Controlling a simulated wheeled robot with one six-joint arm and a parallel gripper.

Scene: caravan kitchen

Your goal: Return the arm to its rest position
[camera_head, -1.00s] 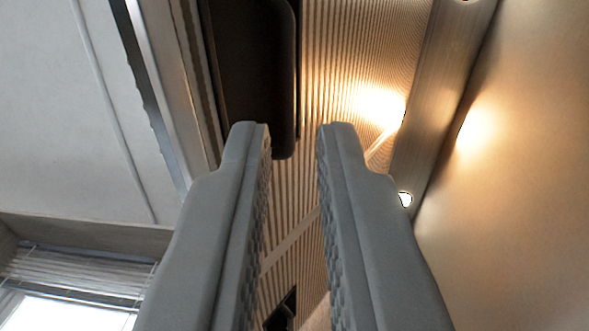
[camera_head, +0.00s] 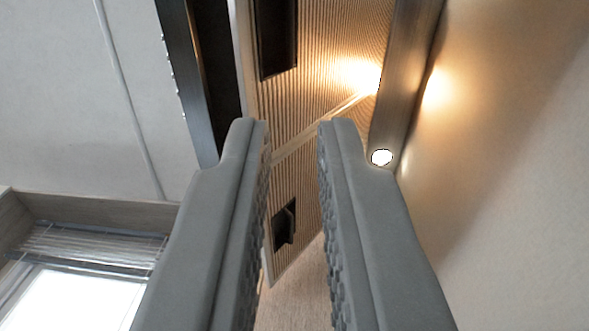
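My gripper (camera_head: 290,128) points up toward the ceiling and upper wall of the caravan. Its two grey fingers stand apart with a clear gap between them. The gap is empty; the ribbed wood panel shows through it. No part of the fingers is seen touching anything. The rest of my arm is out of view.
A ribbed wood panel (camera_head: 300,105) with dark recesses lies beyond the fingers. A small round lamp (camera_head: 381,157) glows beside the right finger. A smooth wall (camera_head: 510,190) fills the right. A window with a blind (camera_head: 85,250) is at lower left, under the pale ceiling (camera_head: 60,100).

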